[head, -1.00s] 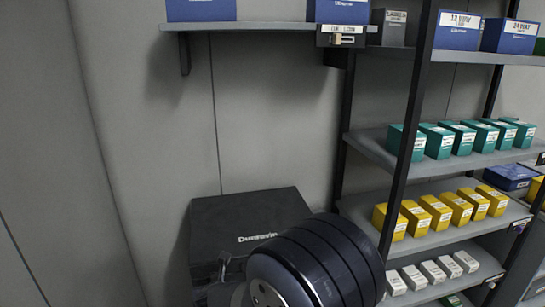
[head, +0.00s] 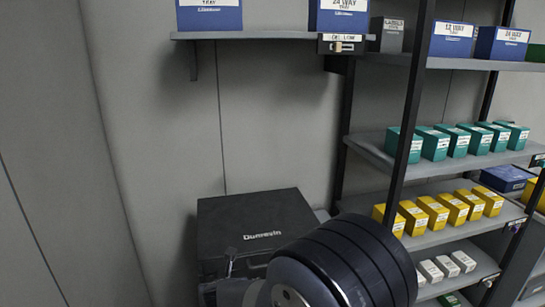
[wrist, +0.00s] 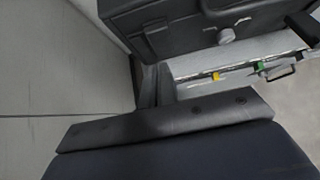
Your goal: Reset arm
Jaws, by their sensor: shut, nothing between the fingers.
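My arm shows in the head view as a large dark ribbed cylinder at the bottom centre, in front of a black case marked "Dunnevin" (head: 240,215). My gripper's fingertips are out of sight in the head view. In the wrist view, the dark grey bar with small round fasteners and navy body at the bottom look like my gripper (wrist: 165,122). It appears shut, with nothing held. Beyond it is a black case (wrist: 165,30) with a round knob.
A grey wall shelf (head: 275,35) holds blue boxes at the top. A dark-framed rack at right bears rows of teal boxes (head: 436,145), yellow boxes (head: 434,210) and white boxes (head: 445,264). In the wrist view, a silver surface (wrist: 205,65) carries small yellow and green parts.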

